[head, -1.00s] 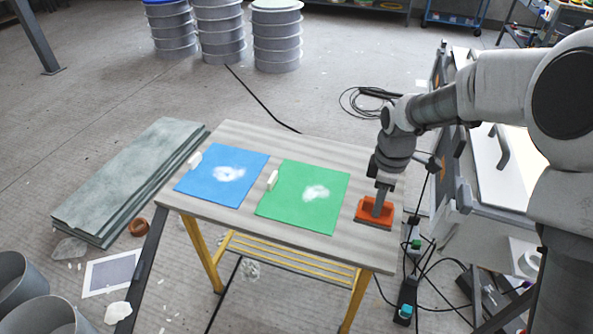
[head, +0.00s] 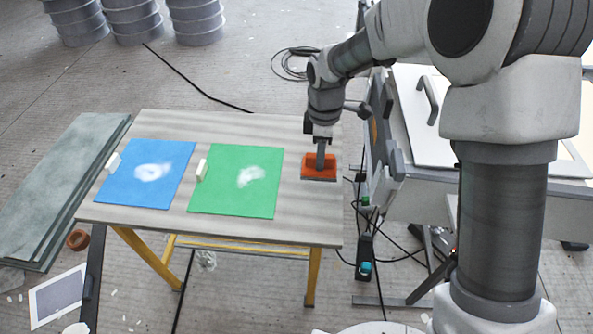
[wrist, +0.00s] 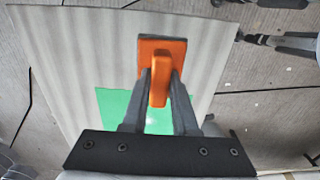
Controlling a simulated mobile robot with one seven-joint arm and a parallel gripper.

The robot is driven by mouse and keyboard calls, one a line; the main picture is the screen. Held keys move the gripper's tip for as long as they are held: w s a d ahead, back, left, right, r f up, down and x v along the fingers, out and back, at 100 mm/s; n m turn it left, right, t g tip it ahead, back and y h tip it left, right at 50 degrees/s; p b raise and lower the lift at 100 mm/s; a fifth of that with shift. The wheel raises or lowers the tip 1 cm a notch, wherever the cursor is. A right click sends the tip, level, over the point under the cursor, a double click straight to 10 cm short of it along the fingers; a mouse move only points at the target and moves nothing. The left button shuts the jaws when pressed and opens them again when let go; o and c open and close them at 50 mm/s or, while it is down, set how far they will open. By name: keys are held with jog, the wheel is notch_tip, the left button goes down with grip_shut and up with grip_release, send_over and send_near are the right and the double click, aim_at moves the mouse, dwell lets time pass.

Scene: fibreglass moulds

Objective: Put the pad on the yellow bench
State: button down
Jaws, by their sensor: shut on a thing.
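The pad (head: 328,171) is an orange block with an upright orange handle. It is over the right end of the yellow bench (head: 305,226), which has a grey-striped top and yellow legs. My gripper (head: 320,158) comes from above and is shut on the pad's handle. In the wrist view the pad (wrist: 151,45) sits between the fingers of my gripper (wrist: 161,76), with bench top around it. I cannot tell whether the pad's underside touches the bench top.
A blue sheet (head: 129,187) and a green sheet (head: 226,200), each with a white smear, lie on the bench left of the pad. A pale block (head: 201,170) lies at the green sheet's edge. A grey-framed table (head: 405,205) stands right of the bench.

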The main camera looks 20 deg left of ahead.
notch_tip(320, 180, down, 8)
jog(key=shift+f+b, duration=0.25)
jog(key=shift+b, duration=0.6)
jog(key=shift+f, duration=0.1)
jog(key=shift+f, duration=0.15)
jog(key=c, duration=0.7)
grip_release()
notch_tip(320, 180, up, 12)
jog(key=p, duration=0.2)
jog(key=shift+r+p, duration=0.25)
jog(key=shift+p, duration=0.05)
